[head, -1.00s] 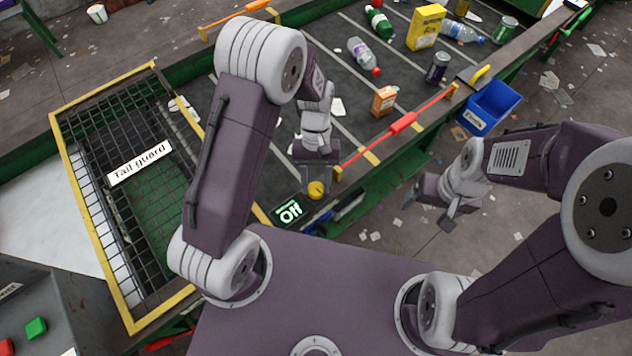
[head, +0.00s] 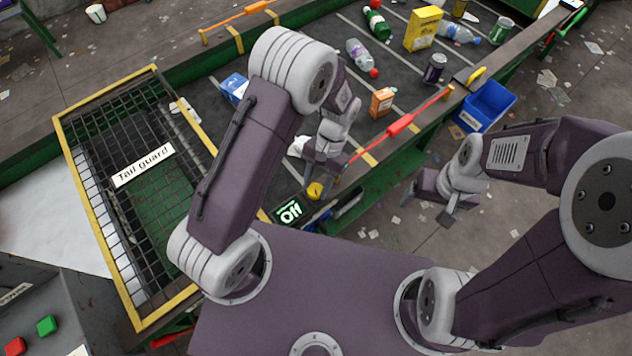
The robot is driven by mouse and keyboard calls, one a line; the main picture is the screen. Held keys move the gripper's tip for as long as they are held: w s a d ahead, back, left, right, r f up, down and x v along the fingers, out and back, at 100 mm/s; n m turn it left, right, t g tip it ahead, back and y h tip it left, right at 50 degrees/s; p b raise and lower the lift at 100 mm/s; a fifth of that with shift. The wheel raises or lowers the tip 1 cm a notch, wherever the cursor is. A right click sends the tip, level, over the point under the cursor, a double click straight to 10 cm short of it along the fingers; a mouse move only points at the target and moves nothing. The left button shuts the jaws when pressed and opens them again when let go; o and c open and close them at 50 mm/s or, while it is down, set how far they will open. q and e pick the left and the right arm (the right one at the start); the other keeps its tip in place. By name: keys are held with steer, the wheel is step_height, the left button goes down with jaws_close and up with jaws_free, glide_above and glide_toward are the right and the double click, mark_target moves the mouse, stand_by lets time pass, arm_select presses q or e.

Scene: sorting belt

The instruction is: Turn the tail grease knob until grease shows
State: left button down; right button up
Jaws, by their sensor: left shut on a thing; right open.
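My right gripper (head: 431,205) is open and empty, over the floor to the right of the belt.
The tail guard (head: 143,166) is a yellow-framed mesh at the left. A red bar (head: 400,125) runs along the near belt edge. A blue bin (head: 486,105) stands at the right. Bottles, cans and boxes lie on the belt.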

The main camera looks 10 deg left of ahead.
arm_select(q)
steer(key=shift+m+t+y+p, duration=0.3)
steer(key=shift+m+y, duration=0.1)
steer(key=shift+m, duration=0.9)
steer(key=shift+d+m, duration=0.1)
steer(key=shift+m, duration=0.2)
steer(key=c, duration=0.8)
jaws_free()
steer(key=shift+c, duration=0.2)
steer(key=b+v, duration=0.1)
steer(key=v, duration=0.8)
steer(key=shift+b, duration=0.35)
steer(key=shift+d, duration=0.1)
